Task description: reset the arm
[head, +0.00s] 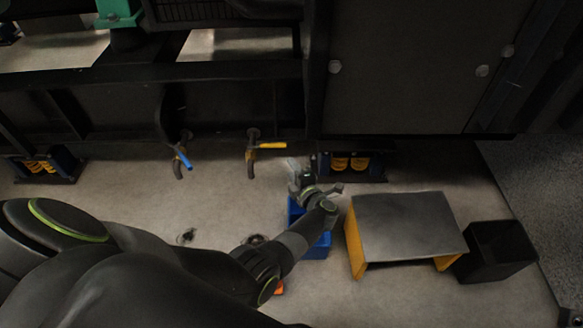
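My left arm comes in from the left and reaches toward the middle of the head view. Its gripper (316,189) is over a blue bin (320,246), near the foot of the dark machine frame. Two finger-like parts spread to either side, so it looks open. A small pale, blurred shape shows just beyond it, and I cannot tell what that is. The arm and gripper hide much of the blue bin. My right gripper is not in view.
A grey-topped stand with yellow sides (408,222) and a black bin (496,252) stand right of the arm. Valves with a blue handle (183,158) and a yellow handle (270,145) stick out from the frame. The floor at left centre is mostly clear.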

